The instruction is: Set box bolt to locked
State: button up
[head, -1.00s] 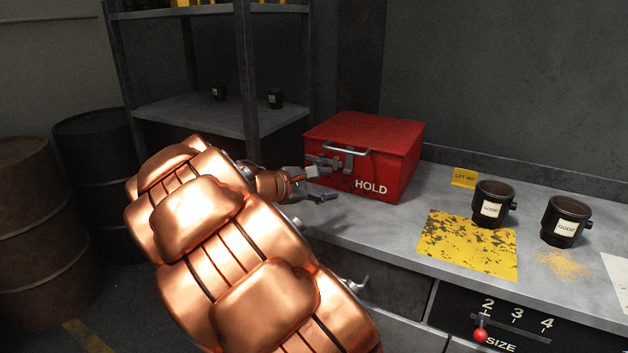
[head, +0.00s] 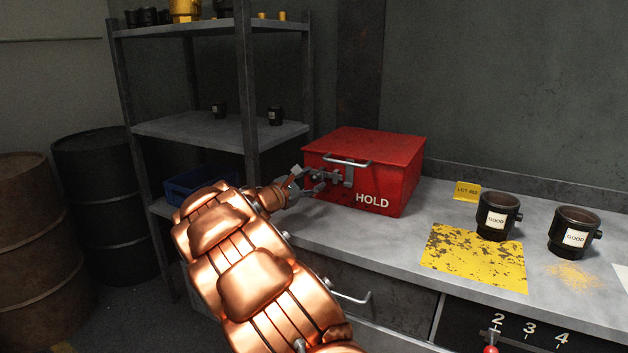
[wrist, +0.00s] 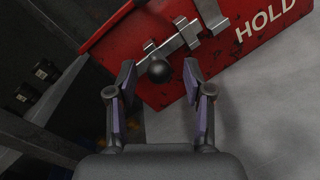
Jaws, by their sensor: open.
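The red box (head: 385,165) marked HOLD stands on the bench with its lid closed and a grey handle (head: 347,162) at the lid's front. The box bolt (wrist: 170,48) is a grey bar in brackets on the front face, tilted in the wrist view, with a dark round knob (wrist: 158,70) at its end. My gripper (head: 325,178) is at the left part of the box front. In the wrist view my gripper (wrist: 160,78) is open, with one finger on each side of the knob. I cannot tell whether the fingers touch it.
A yellow worn mat (head: 473,258) and two black cups labelled GOOD (head: 497,217) (head: 574,233) are to the right on the bench. A metal shelf (head: 215,128) with a blue bin (head: 190,184) stands left. A size lever (head: 491,349) is below the bench edge.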

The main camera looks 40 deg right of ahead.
jog(key=shift+w+d, duration=0.1)
jog(key=shift+d, duration=0.7)
grip_shut()
